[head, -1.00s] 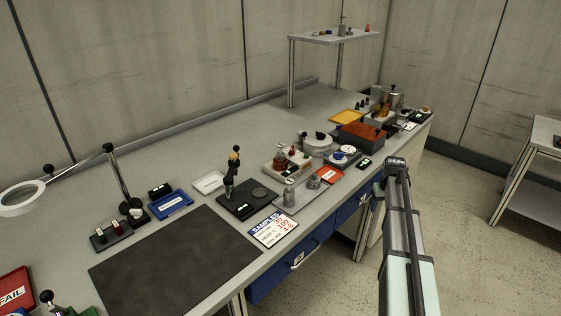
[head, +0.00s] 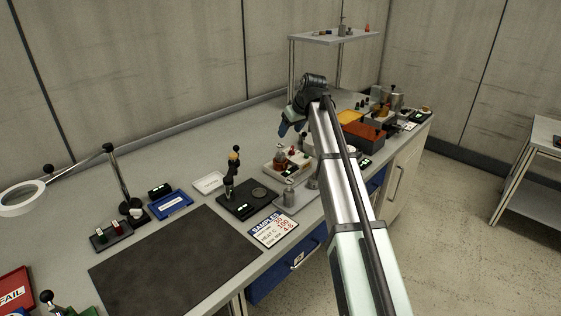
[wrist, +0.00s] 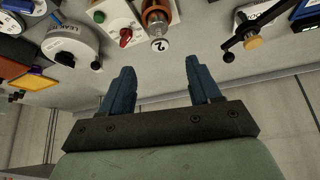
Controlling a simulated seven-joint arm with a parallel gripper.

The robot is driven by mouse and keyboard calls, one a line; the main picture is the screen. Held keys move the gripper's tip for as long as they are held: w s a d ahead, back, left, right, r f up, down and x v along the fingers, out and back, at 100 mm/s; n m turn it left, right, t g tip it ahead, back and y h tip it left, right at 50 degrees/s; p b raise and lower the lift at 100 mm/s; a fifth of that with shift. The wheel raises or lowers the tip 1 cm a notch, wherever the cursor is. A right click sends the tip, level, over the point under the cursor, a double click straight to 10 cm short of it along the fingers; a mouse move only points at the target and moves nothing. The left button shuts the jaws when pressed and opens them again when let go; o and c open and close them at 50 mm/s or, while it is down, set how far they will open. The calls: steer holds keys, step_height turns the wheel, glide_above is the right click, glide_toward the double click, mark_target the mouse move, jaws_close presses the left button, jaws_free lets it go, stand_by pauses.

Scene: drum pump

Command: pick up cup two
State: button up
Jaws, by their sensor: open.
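A round white tag with a "2" (wrist: 160,45) shows at the top middle of the wrist view, in front of a copper-coloured cylinder (wrist: 156,16) beside a white box with a red knob. I take this to be cup two; its upper part is cut off by the frame edge. In the head view a copper-coloured piece (head: 280,159) stands on the white unit. My gripper (wrist: 160,75) is open and empty, its blue fingers apart, with the tag ahead between them. In the head view my gripper (head: 287,130) hangs above the bench behind the white unit.
A grey tray (head: 295,202) holds metal cups; my arm covers part of it. A black stand (head: 247,205) is left of the white unit. A round white device (wrist: 70,45) and a black-handled lever (wrist: 240,37) flank the cup. The bench's back strip is clear.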

mark_target(280, 145)
steer(key=x, duration=0.8)
steer(key=shift+w+f, duration=0.1)
steer(key=shift+f, duration=0.05)
steer(key=shift+w+x, duration=0.25)
steer(key=shift+x, duration=2.4)
steer(key=shift+a, duration=0.1)
steer(key=shift+c, duration=0.2)
jaws_close()
